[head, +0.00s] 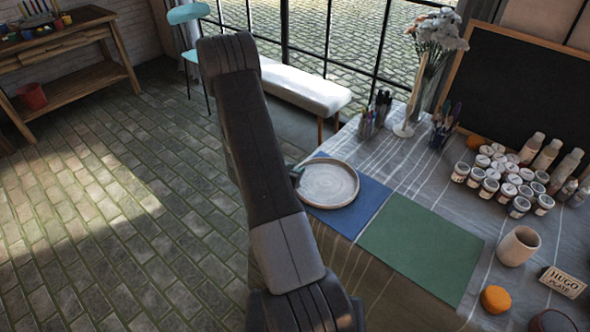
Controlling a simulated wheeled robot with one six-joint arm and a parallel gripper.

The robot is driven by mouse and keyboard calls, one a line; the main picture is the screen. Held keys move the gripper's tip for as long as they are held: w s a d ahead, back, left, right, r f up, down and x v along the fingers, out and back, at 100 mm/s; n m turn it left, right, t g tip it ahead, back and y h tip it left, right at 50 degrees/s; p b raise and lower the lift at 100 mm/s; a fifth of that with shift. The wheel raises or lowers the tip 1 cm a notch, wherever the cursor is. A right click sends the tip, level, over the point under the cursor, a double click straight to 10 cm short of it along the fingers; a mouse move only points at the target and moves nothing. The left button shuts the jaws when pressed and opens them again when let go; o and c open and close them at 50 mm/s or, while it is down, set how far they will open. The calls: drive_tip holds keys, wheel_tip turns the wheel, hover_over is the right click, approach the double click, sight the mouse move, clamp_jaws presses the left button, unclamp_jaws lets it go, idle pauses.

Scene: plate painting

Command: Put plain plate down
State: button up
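The plain plate (328,184) is round and pale, with a tan rim. It shows over the blue mat (369,205) near the table's left edge and looks level. I cannot tell whether it rests on the mat or is slightly above it. My gripper (298,171) is at the plate's left rim, mostly hidden behind my arm. Only a small part of it shows, so whether its fingers are shut on the rim is not clear.
A green mat (422,250) lies bare beside the blue one. Brush holders (372,115) and a flower vase (425,75) stand at the back.

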drive_tip(key=b+v, duration=0.1)
drive_tip(key=v, duration=1)
drive_tip(key=shift+s, duration=0.25)
